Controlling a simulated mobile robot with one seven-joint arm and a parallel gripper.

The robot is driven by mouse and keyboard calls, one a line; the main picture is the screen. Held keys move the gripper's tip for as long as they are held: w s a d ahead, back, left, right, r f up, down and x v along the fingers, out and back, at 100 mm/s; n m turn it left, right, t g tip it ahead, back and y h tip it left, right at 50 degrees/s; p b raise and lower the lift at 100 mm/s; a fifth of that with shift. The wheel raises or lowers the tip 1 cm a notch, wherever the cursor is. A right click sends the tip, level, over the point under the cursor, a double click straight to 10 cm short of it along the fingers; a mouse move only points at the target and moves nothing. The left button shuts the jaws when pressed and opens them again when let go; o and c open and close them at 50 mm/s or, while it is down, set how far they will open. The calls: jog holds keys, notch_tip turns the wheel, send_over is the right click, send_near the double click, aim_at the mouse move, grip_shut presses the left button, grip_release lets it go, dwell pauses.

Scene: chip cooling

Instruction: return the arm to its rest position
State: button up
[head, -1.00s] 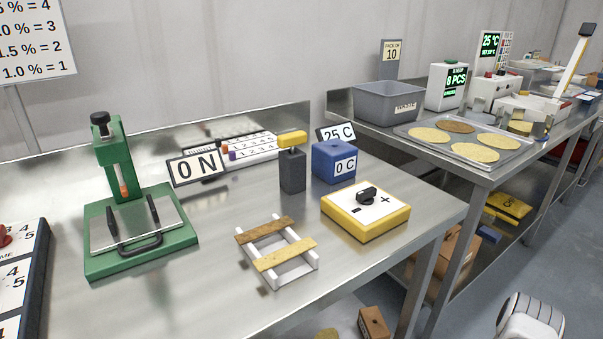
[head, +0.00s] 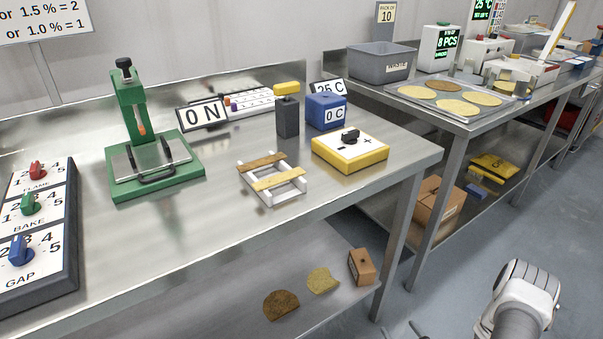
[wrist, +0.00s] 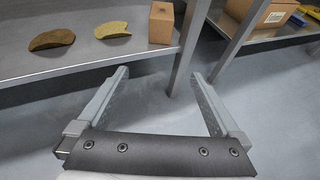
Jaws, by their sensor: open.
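My gripper (wrist: 160,92) shows in the wrist view with its two grey fingers spread wide and nothing between them.
The steel table (head: 225,235) holds a green press (head: 155,165), a white rack (head: 283,192), a yellow box (head: 350,152) and a dial panel (head: 40,240). Its lower shelf holds two chips and a brown block (head: 361,267). A table leg (wrist: 187,50) stands near my fingers. Open floor lies right.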

jog(key=w+a+r+n+g+y, duration=0.1)
jog(key=w+a+r+n+y, duration=0.15)
jog(key=r, duration=0.45)
jog(key=w+a+r+n+g+y, duration=0.1)
jog(key=w+a+r+n+y, duration=0.1)
jog(key=a+r+n, duration=0.3)
jog(key=w+a+r+n+y, duration=0.1)
jog(key=w+r+n+y, duration=0.15)
jog(key=r, duration=0.55)
jog(key=s+a+r+n+g+y, duration=0.1)
jog(key=s+a+r+n+g, duration=0.1)
jog(key=a+r+n+g, duration=0.45)
jog(key=s+a+r+n+g+y, duration=0.1)
jog(key=s+a+r+n, duration=0.2)
jog(key=r, duration=0.6)
jog(key=s+a+r+n+g+h, duration=0.3)
jog(key=s+r+n+h, duration=0.2)
jog(key=s+r+n, duration=0.45)
jog(key=s+d+r+n+t+h, duration=0.55)
jog(key=s+r+h, duration=0.2)
jog(key=s, duration=0.35)
notch_tip(320, 180, up, 23)
jog(key=p, duration=2.2)
jog(key=shift+d+m+g+y, duration=0.25)
jog(key=shift+m+g+y, duration=0.1)
jog(key=shift+g+y, duration=0.1)
